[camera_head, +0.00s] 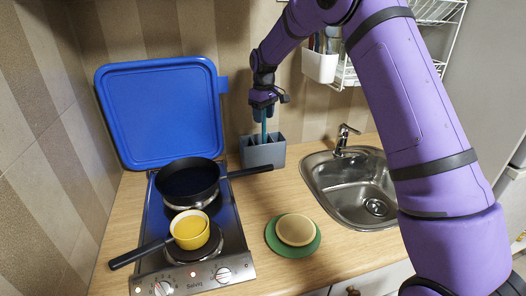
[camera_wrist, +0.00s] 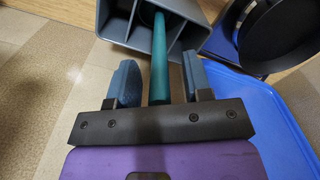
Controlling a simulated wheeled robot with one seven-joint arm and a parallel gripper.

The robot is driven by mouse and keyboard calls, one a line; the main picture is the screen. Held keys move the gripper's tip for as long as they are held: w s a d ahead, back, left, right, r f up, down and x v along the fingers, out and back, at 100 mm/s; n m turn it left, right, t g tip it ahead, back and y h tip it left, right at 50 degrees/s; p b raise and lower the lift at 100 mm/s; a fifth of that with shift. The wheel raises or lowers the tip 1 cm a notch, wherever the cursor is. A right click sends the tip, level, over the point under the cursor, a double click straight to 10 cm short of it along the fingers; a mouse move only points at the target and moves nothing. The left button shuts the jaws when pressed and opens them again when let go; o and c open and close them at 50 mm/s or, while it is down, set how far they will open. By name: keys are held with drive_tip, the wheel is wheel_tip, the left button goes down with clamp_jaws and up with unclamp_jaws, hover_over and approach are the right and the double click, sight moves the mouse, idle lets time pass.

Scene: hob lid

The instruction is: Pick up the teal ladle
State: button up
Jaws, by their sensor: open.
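The teal ladle (camera_wrist: 159,60) stands with its handle up in a grey compartment holder (camera_head: 263,154) at the back of the counter. In the wrist view its handle runs between the two blue finger pads of my gripper (camera_wrist: 161,82), with a gap on each side. The gripper is open around the handle. In the head view my gripper (camera_head: 264,108) is just above the holder, pointing down, and a short teal piece of handle shows below it. The ladle's lower end is hidden inside the holder (camera_wrist: 115,22).
A blue hob lid (camera_head: 160,110) leans upright left of the holder. A black pan (camera_head: 188,182) sits on the hob, its handle reaching towards the holder. A yellow pot (camera_head: 190,231) is in front. A sink (camera_head: 350,185) lies right; green and tan dishes (camera_head: 295,231) stand on the counter.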

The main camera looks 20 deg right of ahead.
clamp_jaws()
idle(0.4)
